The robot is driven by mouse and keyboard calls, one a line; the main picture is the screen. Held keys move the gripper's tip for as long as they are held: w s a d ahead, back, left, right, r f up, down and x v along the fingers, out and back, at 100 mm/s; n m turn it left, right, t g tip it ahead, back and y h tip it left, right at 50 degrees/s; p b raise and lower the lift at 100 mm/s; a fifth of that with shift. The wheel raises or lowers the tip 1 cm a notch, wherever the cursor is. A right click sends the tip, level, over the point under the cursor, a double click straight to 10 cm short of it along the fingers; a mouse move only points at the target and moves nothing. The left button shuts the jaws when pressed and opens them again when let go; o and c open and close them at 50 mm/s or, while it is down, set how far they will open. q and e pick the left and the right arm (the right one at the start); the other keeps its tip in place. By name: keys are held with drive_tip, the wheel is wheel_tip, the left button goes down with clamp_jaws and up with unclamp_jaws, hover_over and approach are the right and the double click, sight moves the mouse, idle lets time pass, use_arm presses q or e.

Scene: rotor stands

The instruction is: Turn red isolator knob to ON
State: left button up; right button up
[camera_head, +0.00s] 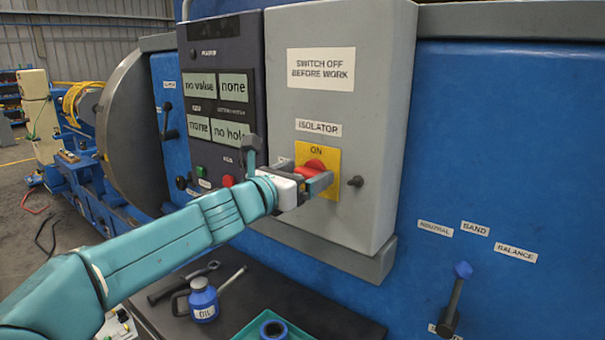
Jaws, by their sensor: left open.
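The red isolator knob (310,167) sits on a yellow plate (331,158) marked ON at its top, on the grey isolator box (385,110). My left arm comes in from the lower left, and its gripper (318,184) is at the knob, with its dark fingers open around or just in front of it. The fingers hide part of the knob and the plate, so I cannot tell the knob's setting or whether the fingers touch it. My right gripper is not in view.
A dark panel with display screens (234,86) adjoins the box on the left. A blue-tipped lever (455,295) stands out at lower right. Below, a dark shelf holds a blue oil can (203,303), wrenches and a green tray (296,333).

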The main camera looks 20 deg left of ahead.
use_arm(q)
drive_tip(key=shift+c, duration=0.9)
drive_tip(key=shift+w+f, duration=0.1)
drive_tip(key=shift+w, duration=0.05)
drive_tip(key=c, duration=0.9)
drive_tip(key=shift+m, duration=0.4)
drive_tip(key=m+b, duration=0.2)
drive_tip(key=m, duration=0.2)
drive_tip(key=m+b, duration=0.2)
drive_tip(key=m, duration=0.3)
drive_tip(key=m+b, duration=0.1)
drive_tip(key=m, duration=0.3)
drive_tip(key=shift+d+f+m+b, duration=0.25)
drive_tip(key=shift+m+b, duration=0.05)
drive_tip(key=shift+b, duration=0.1)
drive_tip(key=shift+m+b, duration=0.55)
drive_tip(key=shift+m, duration=1.05)
drive_tip(key=shift+r+m, duration=0.1)
drive_tip(key=shift+m, duration=0.2)
